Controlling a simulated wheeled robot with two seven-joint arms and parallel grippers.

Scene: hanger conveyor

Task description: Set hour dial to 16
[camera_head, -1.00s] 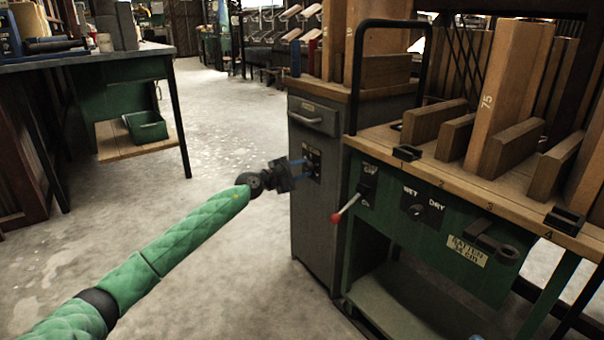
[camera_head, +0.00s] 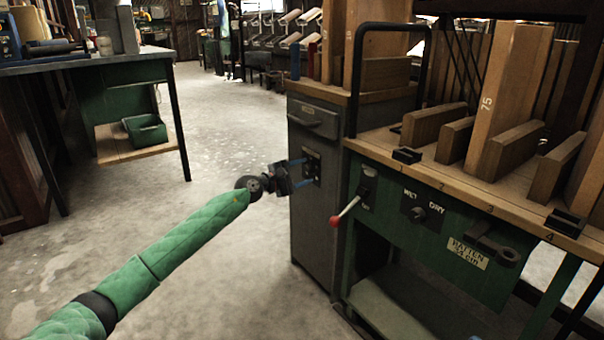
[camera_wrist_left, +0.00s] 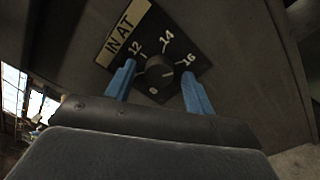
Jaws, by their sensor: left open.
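The hour dial is a small dark round knob (camera_wrist_left: 160,70) on a black plate marked "IN AT", with 12, 14 and 16 around it. In the head view its plate (camera_head: 312,164) is on the front of the grey cabinet, partly behind my gripper. My left gripper (camera_wrist_left: 158,72) is open, its two blue fingers on either side of the knob, one near 12 and one near 16. It also shows in the head view (camera_head: 301,174) at the cabinet front. I cannot tell whether the fingers touch the knob, nor exactly where its pointer aims. My right gripper is not in view.
The grey cabinet (camera_head: 318,225) has a drawer handle above the dial. To its right, a green machine (camera_head: 375,225) carries a red-tipped lever (camera_head: 336,220) and a WET/DRY knob (camera_head: 418,213). A workbench (camera_head: 90,63) stands at left; the floor between is clear.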

